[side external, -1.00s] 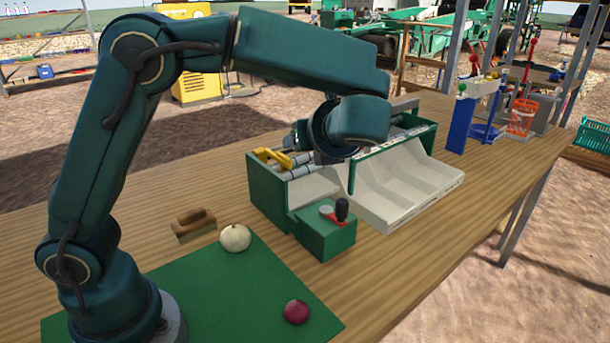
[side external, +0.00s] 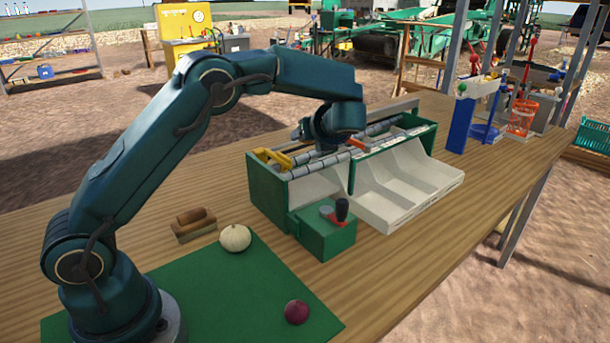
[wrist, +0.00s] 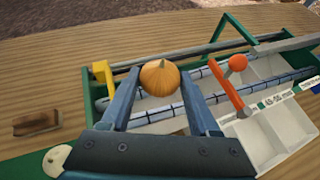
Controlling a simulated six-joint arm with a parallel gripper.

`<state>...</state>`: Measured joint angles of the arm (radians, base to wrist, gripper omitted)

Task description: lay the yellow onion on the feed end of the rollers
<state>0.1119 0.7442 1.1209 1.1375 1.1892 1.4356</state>
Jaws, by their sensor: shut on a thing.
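The yellow onion (wrist: 160,77) shows round and orange-brown in the wrist view. My gripper (wrist: 159,82) is shut on it, with one finger on each side. Gripper and onion are over the sorting machine's grey rollers (side external: 300,170), near the yellow bracket (wrist: 104,78) at one end. The rollers also show in the wrist view (wrist: 155,114), passing below the fingers. I cannot tell whether the onion touches them. In the side view my wrist hides the onion and the fingertips.
The green control box (side external: 327,235) and white chutes (side external: 405,188) are in front. A white onion (side external: 235,238) and red onion (side external: 296,312) lie on the green mat (side external: 220,295). A wooden brush (side external: 194,224) lies nearby.

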